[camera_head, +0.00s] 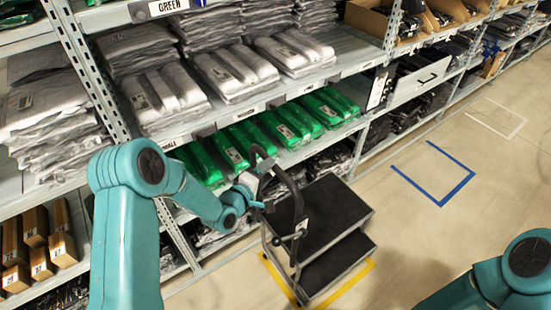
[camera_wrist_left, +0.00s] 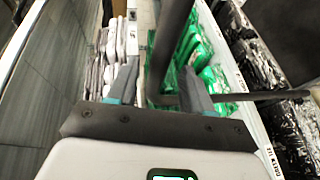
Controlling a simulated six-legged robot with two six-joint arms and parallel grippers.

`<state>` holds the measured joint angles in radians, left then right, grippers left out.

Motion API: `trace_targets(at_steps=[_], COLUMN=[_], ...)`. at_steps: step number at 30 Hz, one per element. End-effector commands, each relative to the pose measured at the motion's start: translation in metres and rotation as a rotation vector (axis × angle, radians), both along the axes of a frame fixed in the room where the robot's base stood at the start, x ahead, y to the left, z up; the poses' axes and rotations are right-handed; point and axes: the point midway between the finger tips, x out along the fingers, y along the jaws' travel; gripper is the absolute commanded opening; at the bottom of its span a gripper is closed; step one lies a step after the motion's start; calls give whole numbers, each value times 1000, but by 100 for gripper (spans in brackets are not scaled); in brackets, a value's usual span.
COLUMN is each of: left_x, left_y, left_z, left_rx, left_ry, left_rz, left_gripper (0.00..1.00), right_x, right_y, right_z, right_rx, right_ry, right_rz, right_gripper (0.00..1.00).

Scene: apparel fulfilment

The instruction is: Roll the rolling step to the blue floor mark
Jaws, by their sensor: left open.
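The rolling step (camera_head: 335,215) has two black treads and a dark tubular handrail. It stands on the floor beside the shelving, inside a yellow floor outline. The blue floor mark (camera_head: 457,190) is an open outline on bare floor, to the right of and beyond the step. My left gripper (camera_head: 257,192) is at the handrail on the step's shelf side. In the left wrist view its open fingers (camera_wrist_left: 160,88) stand either side of a dark rail tube (camera_wrist_left: 172,40); contact cannot be told. My right arm (camera_head: 500,280) shows at the lower right, its gripper out of frame.
Shelving (camera_head: 275,100) with grey and green bagged garments runs along the left and back, close to the step. The yellow floor outline (camera_head: 345,284) surrounds the step's base. A white floor outline (camera_head: 497,117) lies farther off. The floor between step and blue mark is clear.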

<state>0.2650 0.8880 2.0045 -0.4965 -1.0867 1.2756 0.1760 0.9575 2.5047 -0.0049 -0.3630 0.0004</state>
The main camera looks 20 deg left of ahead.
Motion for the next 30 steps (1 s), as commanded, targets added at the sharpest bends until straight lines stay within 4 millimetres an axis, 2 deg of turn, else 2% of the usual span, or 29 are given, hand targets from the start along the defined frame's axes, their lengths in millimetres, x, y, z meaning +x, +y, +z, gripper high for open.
trace_targets(at_steps=[3,9,21,23,24,26,30], left_x=[24,48,55,55,55,55,55], left_y=[-7,-11,-13,-13,-13,-13,-13], left_z=[-3,-9,-11,-11,-11,-11,-11], left_rx=[0,1,1,1,1,1,1], left_ry=[1,2,2,2,2,2,2], left_rz=[-1,0,0,1,1,1,1], left_gripper=[51,51,51,31,18,0,0], right_x=[0,0,0,0,0,0,0], right_y=[0,0,0,0,0,0,0], right_z=[9,14,14,14,14,14,14], right_rx=[0,0,0,0,0,0,0], right_ry=[0,0,0,0,0,0,0], right_rz=[0,0,0,0,0,0,0], right_gripper=[0,0,0,0,0,0,0])
